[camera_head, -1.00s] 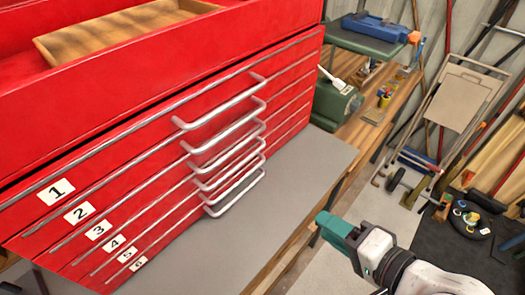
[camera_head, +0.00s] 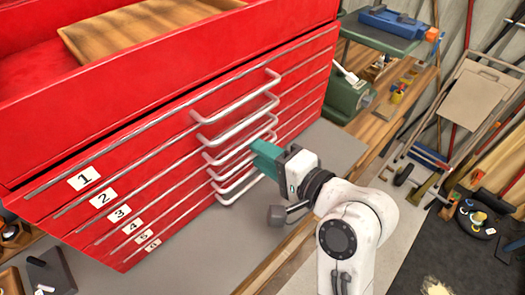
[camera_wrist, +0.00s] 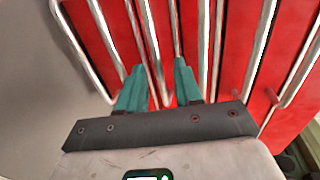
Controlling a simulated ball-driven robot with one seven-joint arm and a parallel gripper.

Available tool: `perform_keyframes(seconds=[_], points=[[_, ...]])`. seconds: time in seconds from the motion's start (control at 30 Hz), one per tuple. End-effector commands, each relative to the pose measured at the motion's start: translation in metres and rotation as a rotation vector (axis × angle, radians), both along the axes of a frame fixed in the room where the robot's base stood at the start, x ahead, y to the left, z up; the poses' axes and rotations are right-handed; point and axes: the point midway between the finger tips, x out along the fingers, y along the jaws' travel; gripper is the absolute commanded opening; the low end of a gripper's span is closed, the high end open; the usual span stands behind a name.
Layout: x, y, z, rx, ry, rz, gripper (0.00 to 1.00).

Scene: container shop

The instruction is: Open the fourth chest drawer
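The red tool chest (camera_head: 110,55) has several drawers labelled 1 to 6, all flush with its front. The fourth drawer has the label 4 (camera_head: 130,227) and a silver bar handle (camera_head: 220,176), partly hidden by my gripper. My gripper (camera_head: 254,148), with green fingers, is at the right part of the handle stack. In the wrist view the fingers (camera_wrist: 159,72) stand apart, with a handle bar appearing between them. I cannot tell for sure which handle it is or whether the fingers touch it.
Neighbouring handles (camera_wrist: 84,50) run close on both sides of the fingers. A grey worktop (camera_head: 190,250) lies under the chest. A green vise (camera_head: 349,95) stands on the wooden bench at the right. A wooden tray (camera_head: 140,30) lies in the chest's open top.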

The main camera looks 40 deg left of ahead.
Motion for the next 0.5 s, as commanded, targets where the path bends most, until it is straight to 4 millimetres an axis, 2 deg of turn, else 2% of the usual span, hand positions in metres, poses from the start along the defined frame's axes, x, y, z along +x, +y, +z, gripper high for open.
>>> perform_keyframes(seconds=[0.37, 0.5], points=[[0.0009, 0.0063, -0.0018, -0.001, 0.000, -0.002, 0.34], [0.0009, 0.0061, -0.0019, -0.001, 0.000, -0.002, 0.23]])
